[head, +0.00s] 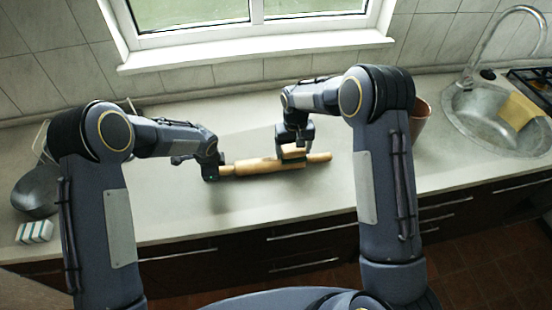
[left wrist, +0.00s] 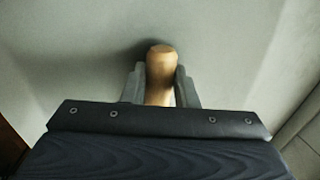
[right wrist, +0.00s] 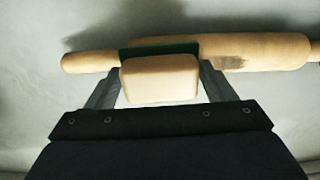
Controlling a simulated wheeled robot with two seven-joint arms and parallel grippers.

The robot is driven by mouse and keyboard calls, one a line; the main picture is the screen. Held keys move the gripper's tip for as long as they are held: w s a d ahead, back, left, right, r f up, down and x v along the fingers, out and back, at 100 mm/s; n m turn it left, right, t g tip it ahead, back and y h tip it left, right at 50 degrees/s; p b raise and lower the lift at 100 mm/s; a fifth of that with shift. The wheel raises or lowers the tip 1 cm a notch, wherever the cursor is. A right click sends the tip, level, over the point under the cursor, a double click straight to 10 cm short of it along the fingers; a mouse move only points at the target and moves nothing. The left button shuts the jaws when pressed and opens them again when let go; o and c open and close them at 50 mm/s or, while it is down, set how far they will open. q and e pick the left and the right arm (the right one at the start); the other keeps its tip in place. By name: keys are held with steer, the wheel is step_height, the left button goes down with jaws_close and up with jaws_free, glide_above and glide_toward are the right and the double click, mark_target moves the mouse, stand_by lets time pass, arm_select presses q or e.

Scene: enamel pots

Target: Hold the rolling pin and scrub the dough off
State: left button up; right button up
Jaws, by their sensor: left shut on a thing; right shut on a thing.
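The wooden rolling pin (head: 255,166) lies roughly level just over the counter, its shadow close beside it. My left gripper (head: 211,174) is shut on its left handle, whose end (left wrist: 160,60) shows between the fingers in the left wrist view. My right gripper (head: 293,147) is shut on a yellow sponge (right wrist: 160,78) with a dark green scrub side. The green side meets the pin near the joint of its right handle and body. A brownish dough patch (right wrist: 231,64) shows on the pin's body, just beside the sponge in the right wrist view.
A dark pan (head: 36,192) and a white-and-green block (head: 35,232) are at the counter's left end. A brownish pot (head: 418,120) stands right of my right arm. A sink (head: 485,118) with a yellow cloth (head: 519,110) is far right. The counter's middle (head: 240,210) is clear.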

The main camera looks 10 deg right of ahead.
mark_target(262, 162)
steer(key=shift+a, duration=2.9)
steer(key=shift+a+f, duration=0.15)
steer(key=shift+a, duration=2)
step_height(262, 162, up, 13)
steer(key=shift+w, duration=0.1)
steer(key=d, duration=1)
